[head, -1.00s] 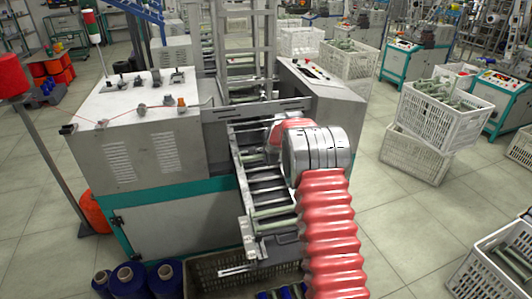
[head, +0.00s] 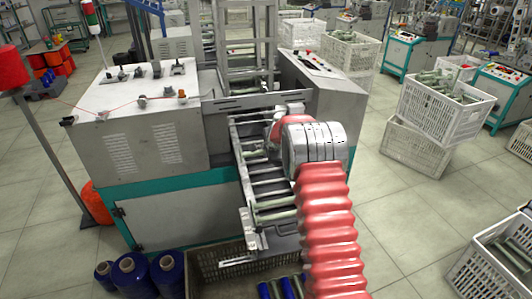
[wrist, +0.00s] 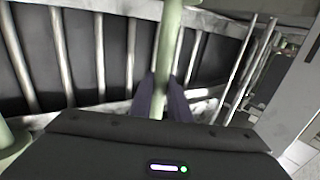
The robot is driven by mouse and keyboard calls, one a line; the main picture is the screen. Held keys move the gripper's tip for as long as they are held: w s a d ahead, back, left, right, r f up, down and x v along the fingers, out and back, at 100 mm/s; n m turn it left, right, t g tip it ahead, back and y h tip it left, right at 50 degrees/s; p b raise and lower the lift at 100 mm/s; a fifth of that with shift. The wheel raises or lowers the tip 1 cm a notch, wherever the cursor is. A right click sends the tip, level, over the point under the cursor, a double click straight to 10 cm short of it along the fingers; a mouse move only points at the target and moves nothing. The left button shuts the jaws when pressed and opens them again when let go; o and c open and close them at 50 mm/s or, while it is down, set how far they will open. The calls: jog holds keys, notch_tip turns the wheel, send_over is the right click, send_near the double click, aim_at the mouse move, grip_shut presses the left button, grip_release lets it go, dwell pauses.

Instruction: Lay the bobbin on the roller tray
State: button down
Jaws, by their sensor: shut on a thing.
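My gripper (wrist: 163,95) is shut on a pale green bobbin (wrist: 168,45), a slim tube standing lengthwise between the two dark fingers in the wrist view. My red arm and grey wrist hide my fingers there.
A grey crate (head: 205,285) with blue and green bobbins stands below the tray. Blue yarn spools (head: 130,272) stand left of it. The grey machine (head: 150,140) flanks the tray. White crates (head: 415,150) stand to the right, with clear floor between.

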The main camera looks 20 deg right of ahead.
jog(key=shift+w+f, duration=0.25)
jog(key=shift+f, duration=0.9)
jog(key=shift+w+f, duration=0.2)
jog(key=shift+f, duration=0.9)
jog(key=c, duration=1.6)
grip_release()
jog(key=o, duration=1.4)
jog(key=shift+o, duration=0.2)
jog(key=shift+r, duration=0.15)
jog(key=shift+r, duration=5.35)
